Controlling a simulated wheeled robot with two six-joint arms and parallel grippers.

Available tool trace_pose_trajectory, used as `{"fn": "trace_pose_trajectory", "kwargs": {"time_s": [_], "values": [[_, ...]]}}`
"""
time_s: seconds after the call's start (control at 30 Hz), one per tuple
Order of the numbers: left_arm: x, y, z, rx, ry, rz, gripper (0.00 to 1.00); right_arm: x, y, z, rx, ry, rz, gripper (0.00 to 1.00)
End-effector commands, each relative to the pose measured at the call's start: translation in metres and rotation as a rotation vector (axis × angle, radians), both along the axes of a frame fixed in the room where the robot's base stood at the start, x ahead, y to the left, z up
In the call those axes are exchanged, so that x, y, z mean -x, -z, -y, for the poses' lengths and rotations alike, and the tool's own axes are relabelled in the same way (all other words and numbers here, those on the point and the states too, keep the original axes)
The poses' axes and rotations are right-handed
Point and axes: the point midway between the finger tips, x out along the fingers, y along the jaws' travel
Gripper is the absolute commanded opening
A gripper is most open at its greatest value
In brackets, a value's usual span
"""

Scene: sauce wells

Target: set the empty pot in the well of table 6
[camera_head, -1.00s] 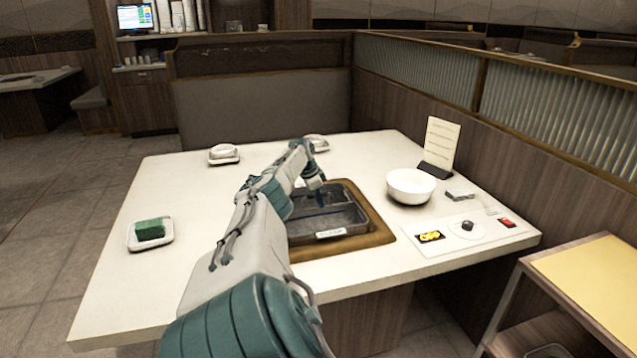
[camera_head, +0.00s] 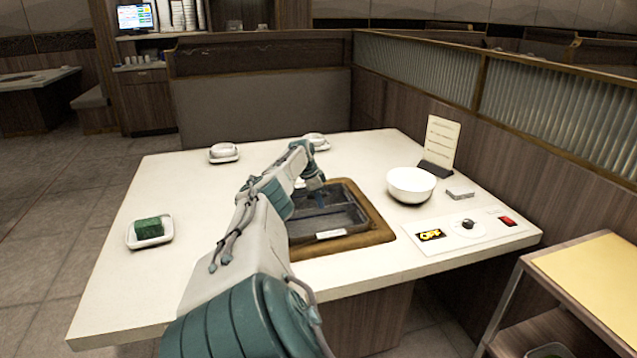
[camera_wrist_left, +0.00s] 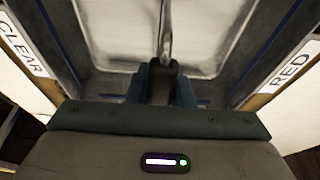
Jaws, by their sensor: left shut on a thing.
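The pot (camera_head: 350,220) is a dark grey metal rectangular pot with a divider and a small white label on its near side. It sits at the well in the table, inside the brown rim of the well (camera_head: 380,236). I cannot tell whether it rests fully down. My left gripper (camera_head: 318,190) reaches over the pot from the left, its fingers partly hidden by my arm. In the left wrist view the gripper (camera_wrist_left: 163,72) is shut on the pot's central divider (camera_wrist_left: 165,30). Labels CLEAR and RED show on either side. The pot's inside looks empty. My right gripper is not in view.
The pale table (camera_head: 130,290) holds a white bowl (camera_head: 410,185), a menu stand (camera_head: 438,148), a control panel (camera_head: 465,230) reading OFF, and a dish with a green block (camera_head: 149,228). Two small white dishes stand at the back. A side cart (camera_head: 590,270) stands at right.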

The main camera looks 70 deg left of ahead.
Motion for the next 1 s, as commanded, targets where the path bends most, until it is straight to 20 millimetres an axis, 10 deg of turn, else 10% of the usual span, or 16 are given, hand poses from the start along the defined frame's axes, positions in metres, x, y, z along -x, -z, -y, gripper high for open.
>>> {"fn": "trace_pose_trajectory", "kwargs": {"time_s": [0.47,0.5,0.6,0.83,1.0], "values": [[-0.0001,0.0037,-0.0002,0.0,0.0,0.001,0.0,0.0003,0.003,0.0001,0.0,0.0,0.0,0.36],[-0.0001,0.004,-0.0001,0.0,0.0,0.001,0.22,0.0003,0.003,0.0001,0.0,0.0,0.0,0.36],[-0.0001,0.0041,0.0,0.0,0.0,0.001,0.41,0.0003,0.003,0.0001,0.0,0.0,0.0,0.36],[0.0,0.0042,0.0,0.0,0.0,0.0,0.45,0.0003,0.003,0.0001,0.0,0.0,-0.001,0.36],[0.0,0.0057,0.0005,0.001,0.0,-0.001,0.79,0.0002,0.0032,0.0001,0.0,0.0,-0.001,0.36]]}}
